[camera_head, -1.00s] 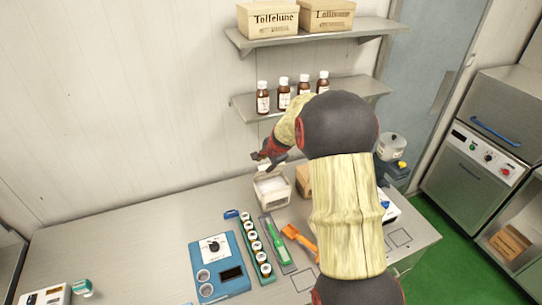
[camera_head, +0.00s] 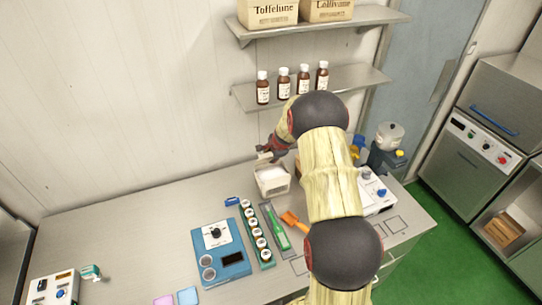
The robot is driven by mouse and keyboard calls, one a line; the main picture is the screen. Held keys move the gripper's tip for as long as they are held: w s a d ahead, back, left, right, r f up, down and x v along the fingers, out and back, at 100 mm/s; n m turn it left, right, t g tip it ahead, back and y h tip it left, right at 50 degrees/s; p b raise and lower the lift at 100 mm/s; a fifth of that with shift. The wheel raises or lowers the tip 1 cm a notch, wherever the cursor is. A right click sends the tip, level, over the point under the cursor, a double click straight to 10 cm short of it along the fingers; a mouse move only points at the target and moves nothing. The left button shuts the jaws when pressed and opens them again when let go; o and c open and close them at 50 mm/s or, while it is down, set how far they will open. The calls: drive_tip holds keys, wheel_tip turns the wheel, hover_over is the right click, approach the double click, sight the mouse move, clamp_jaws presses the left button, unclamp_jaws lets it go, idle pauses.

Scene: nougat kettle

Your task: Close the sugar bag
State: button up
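The sugar bag (camera_head: 272,184) stands upright on the table against the back wall side, a pale, square-topped bag. Its top is open and white sugar shows inside. My gripper (camera_head: 264,151) is at the far upper edge of the bag, by a small pale flap. It is small and dark in this view, and my wrist partly covers it. I cannot tell whether its fingers are apart or touch the flap.
A blue device with a dial (camera_head: 220,252), a rack of small jars (camera_head: 256,236), a green tool (camera_head: 274,226) and an orange scoop (camera_head: 291,219) lie in front of the bag. A shelf with brown bottles (camera_head: 284,85) hangs above. The table's left part is mostly clear.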

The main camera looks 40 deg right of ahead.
drive_tip(key=shift+c, duration=1.3)
drive_tip(key=c, duration=0.5)
clamp_jaws()
